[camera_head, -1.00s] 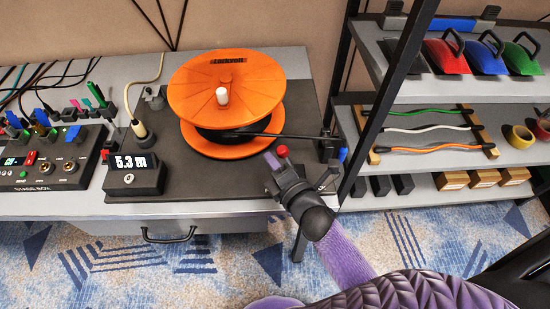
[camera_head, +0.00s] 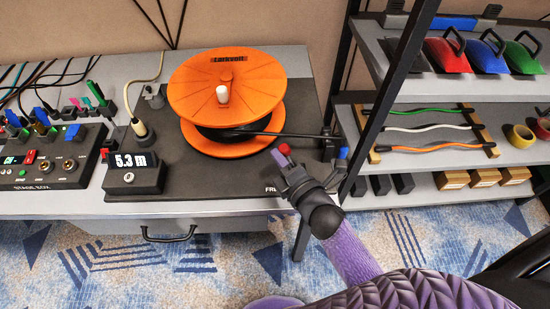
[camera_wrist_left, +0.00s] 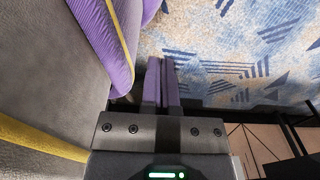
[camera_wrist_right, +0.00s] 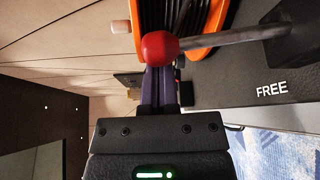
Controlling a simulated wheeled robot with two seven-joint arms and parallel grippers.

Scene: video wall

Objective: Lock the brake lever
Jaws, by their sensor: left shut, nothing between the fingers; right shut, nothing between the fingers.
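The brake lever has a red ball knob (camera_head: 285,149) and, in the right wrist view, a grey rod (camera_wrist_right: 225,37) running right to a dark block beside the white word FREE. My right gripper (camera_head: 279,158) is shut and empty at the knob. In the right wrist view its purple fingers (camera_wrist_right: 159,75) lie partly behind the red knob (camera_wrist_right: 159,48); I cannot tell whether they touch. My left gripper (camera_wrist_left: 161,65) is shut and empty above the carpet, outside the head view. Most of the lever rod is hard to make out in the head view.
An orange cable reel (camera_head: 227,84) stands on a dark base plate (camera_head: 200,181) on the grey table. A 5.3 m display box (camera_head: 135,174) and a stage box (camera_head: 45,163) stand to the left. A shelf rack (camera_head: 445,101) stands close on the right.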

